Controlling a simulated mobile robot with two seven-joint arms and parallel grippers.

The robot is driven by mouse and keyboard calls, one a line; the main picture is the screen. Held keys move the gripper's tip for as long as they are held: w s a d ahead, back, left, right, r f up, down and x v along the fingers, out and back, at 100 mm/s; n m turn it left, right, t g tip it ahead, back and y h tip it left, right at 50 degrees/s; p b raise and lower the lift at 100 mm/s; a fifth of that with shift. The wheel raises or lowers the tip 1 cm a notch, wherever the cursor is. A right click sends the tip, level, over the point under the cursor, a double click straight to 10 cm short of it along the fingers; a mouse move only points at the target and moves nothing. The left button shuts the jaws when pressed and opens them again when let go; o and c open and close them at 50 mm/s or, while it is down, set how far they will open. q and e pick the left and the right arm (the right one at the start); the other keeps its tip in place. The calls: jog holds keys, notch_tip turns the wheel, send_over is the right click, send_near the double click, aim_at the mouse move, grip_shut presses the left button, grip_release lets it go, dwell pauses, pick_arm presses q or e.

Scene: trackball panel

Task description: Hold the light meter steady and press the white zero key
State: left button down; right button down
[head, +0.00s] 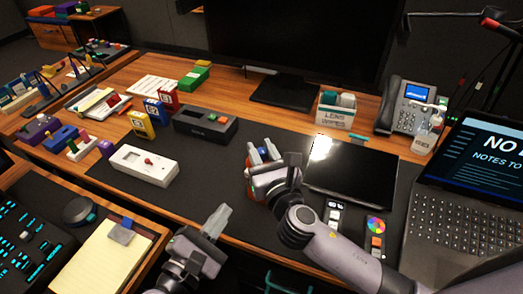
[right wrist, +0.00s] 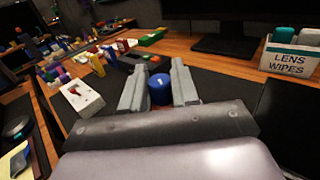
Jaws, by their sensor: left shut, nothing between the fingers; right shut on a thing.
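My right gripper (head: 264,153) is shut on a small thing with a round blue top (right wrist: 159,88). An orange-red part of it (head: 251,187) shows beside the gripper in the head view. Its front is hidden, so I cannot tell for sure that it is the light meter, and I see no white key on it. The right wrist view shows the blue top between the two fingers (right wrist: 157,85). My left gripper (head: 217,220) is shut and empty, lower and to the left, apart from the held thing, over the desk's front edge.
A white box with a small window and red knob (head: 143,168) lies on the dark mat (head: 230,195). A dark grey box (head: 205,126) stands behind it. A black tablet (head: 350,170) lies to the right. A lens wipes box (head: 336,111) and phone (head: 408,108) stand behind.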

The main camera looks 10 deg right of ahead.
dwell(0.6)
pick_arm(q)
jog(key=shift+s+a+n+t+y, duration=0.1)
jog(key=shift+s+n+t+y, duration=0.25)
jog(key=shift+n+y, duration=1.2)
jog(key=shift+s+a+n+t+y, duration=0.1)
jog(key=shift+n+t+y, duration=0.65)
jog(key=shift+y, duration=1.3)
jog(key=shift+s+n+t+y, duration=0.2)
jog(key=shift+s+n+y, duration=0.05)
jog(key=shift+n+y, duration=1.4)
jog(key=w+d, duration=0.5)
jog(key=w, duration=0.2)
jog(key=shift+d, duration=0.2)
jog(key=shift+w+d, duration=0.25)
jog(key=shift+w, duration=0.05)
